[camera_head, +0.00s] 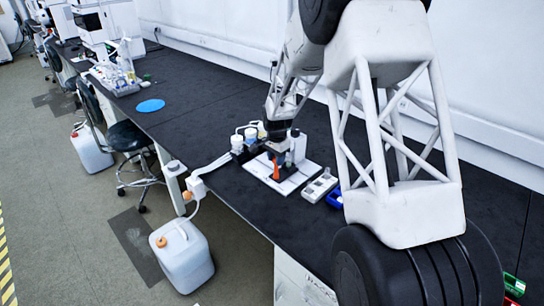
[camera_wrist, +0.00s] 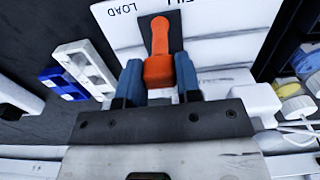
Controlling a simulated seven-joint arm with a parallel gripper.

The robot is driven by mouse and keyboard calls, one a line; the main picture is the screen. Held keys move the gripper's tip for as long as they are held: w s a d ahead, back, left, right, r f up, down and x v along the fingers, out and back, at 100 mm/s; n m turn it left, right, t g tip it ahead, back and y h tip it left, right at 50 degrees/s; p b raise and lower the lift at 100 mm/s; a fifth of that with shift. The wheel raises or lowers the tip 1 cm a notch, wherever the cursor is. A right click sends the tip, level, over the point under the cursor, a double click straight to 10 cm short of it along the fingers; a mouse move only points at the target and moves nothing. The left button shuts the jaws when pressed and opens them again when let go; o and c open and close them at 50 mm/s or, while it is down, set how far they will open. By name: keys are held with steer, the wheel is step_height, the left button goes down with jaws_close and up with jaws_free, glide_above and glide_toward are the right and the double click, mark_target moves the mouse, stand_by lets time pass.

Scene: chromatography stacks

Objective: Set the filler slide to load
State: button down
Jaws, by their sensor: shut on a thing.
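The filler slide's orange handle (camera_wrist: 159,68) sits between the two blue fingers of my gripper (camera_wrist: 158,84) in the wrist view. My gripper is shut on its block-shaped part, and a narrower orange arm extends beyond it over a dark plate (camera_wrist: 175,30). The white board (camera_wrist: 225,30) carries the printed words LOAD and, partly cut off, what seems to be FILL, both upside down in this view. In the head view the orange handle (camera_head: 276,171) shows below my gripper (camera_head: 274,150), on the white board (camera_head: 259,168). The slide's exact setting cannot be told.
A white tray (camera_head: 319,186) and a blue box (camera_head: 335,198) lie right of the board. Several capped bottles (camera_head: 250,134) stand close behind it on the left. A blue disc (camera_head: 151,105) lies farther along the black bench. The bench between is clear.

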steer(key=shift+s+d, duration=1.8)
steer(key=shift+d, duration=0.05)
steer(key=c, duration=0.8)
jaws_free()
steer(key=shift+d, duration=0.1)
step_height(320, 180, up, 8)
steer(key=shift+s, duration=0.1)
